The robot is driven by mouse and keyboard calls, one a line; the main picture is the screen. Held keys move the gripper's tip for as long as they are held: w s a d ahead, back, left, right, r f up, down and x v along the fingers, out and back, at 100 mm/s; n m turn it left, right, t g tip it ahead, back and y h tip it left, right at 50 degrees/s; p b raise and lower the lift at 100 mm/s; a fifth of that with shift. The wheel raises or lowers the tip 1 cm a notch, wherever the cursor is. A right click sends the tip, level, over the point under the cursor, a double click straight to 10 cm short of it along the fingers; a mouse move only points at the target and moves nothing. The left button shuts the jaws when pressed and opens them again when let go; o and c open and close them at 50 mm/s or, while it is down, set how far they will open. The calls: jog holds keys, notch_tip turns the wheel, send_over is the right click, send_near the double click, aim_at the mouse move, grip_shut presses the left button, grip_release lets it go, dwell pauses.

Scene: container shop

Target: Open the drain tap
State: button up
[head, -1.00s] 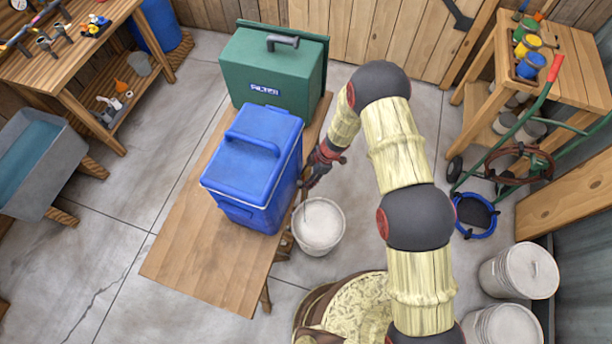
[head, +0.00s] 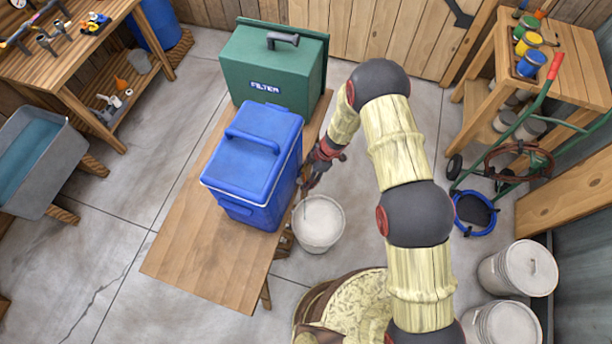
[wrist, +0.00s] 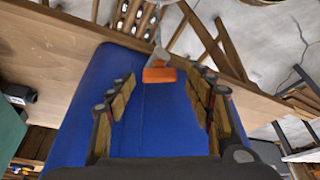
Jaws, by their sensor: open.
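The blue cooler (head: 250,165) stands on the wooden bench (head: 190,265), its lid shut. In the wrist view its blue side wall (wrist: 85,95) fills the middle. The drain tap (wrist: 158,74) has an orange handle and a grey spout. It shows between the fingertips of my gripper (wrist: 163,85), with a gap visible on both sides. My gripper is open and holds nothing. In the head view my gripper (head: 312,180) is close beside the cooler's right side, and the tap cannot be made out there.
A white bucket (head: 318,222) stands beside the bench, below my gripper. A green filter box (head: 270,70) stands behind the cooler on the bench. A hand truck (head: 510,130) and white buckets (head: 517,270) are at the right. The floor left of the bench is clear.

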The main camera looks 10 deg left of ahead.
jog(key=shift+f+b, duration=0.1)
jog(key=shift+b, duration=0.4)
jog(key=m+b, duration=0.1)
jog(key=b, duration=0.2)
jog(key=shift+f+m+t, duration=0.15)
jog(key=shift+m+t, duration=0.15)
jog(key=m+t+b, duration=0.1)
jog(key=m+b, duration=0.1)
jog(key=b, duration=0.4)
jog(key=shift+s, duration=0.1)
jog(key=m+b, duration=0.2)
jog(key=b, duration=0.4)
jog(key=shift+t, duration=0.4)
